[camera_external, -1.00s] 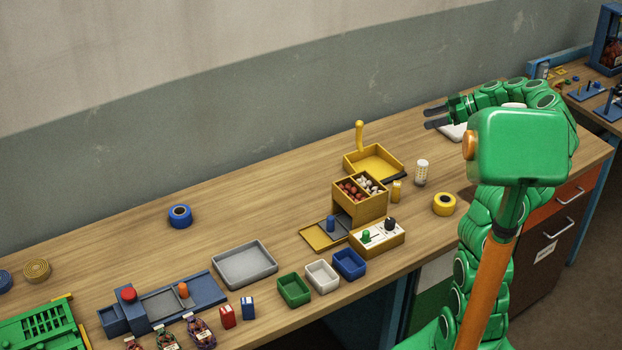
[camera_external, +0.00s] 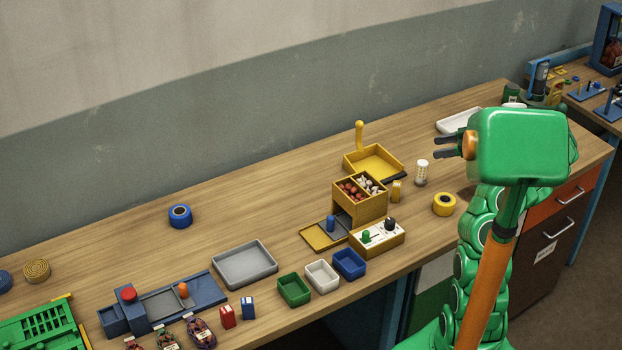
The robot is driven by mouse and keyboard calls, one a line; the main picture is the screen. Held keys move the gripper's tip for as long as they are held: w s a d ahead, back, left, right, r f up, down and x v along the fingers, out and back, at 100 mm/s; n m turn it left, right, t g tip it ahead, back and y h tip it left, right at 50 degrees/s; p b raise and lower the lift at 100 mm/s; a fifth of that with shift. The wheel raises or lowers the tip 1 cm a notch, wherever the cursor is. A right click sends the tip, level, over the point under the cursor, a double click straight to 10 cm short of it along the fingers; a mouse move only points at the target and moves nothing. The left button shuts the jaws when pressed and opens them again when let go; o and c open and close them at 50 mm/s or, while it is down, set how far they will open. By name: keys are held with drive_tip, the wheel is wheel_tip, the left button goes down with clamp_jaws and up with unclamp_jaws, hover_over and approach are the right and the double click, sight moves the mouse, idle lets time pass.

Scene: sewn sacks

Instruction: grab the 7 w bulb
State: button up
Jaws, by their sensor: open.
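I cannot make out a bulb marked 7 W in this view; no wattage label is legible. A white, dotted upright cylinder (camera_external: 422,172) stands on the bench, and I cannot tell what it is. My gripper (camera_external: 437,147) is open, with its two dark fingers pointing left and nothing visible between them. It appears up and to the right of the white cylinder, apart from it. My green head hides most of the arm behind the gripper.
A yellow tape roll (camera_external: 444,204), a yellow divided box (camera_external: 361,207) and a switch box (camera_external: 377,238) stand nearby. A white tray (camera_external: 457,121) lies behind the gripper. Small sacks (camera_external: 200,333) are at the front left. The bench along the wall is mostly clear.

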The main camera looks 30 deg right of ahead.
approach(421, 173)
drive_tip(key=w, duration=0.1)
drive_tip(key=w+a, duration=0.1)
drive_tip(key=w+f, duration=0.1)
drive_tip(key=shift+w+a, duration=0.3)
drive_tip(key=shift+x, duration=3.85)
drive_tip(key=shift+w+d, duration=0.15)
drive_tip(key=shift+c, duration=0.2)
drive_tip(key=c, duration=1)
drive_tip(key=shift+c, duration=0.2)
drive_tip(key=shift+r, duration=0.15)
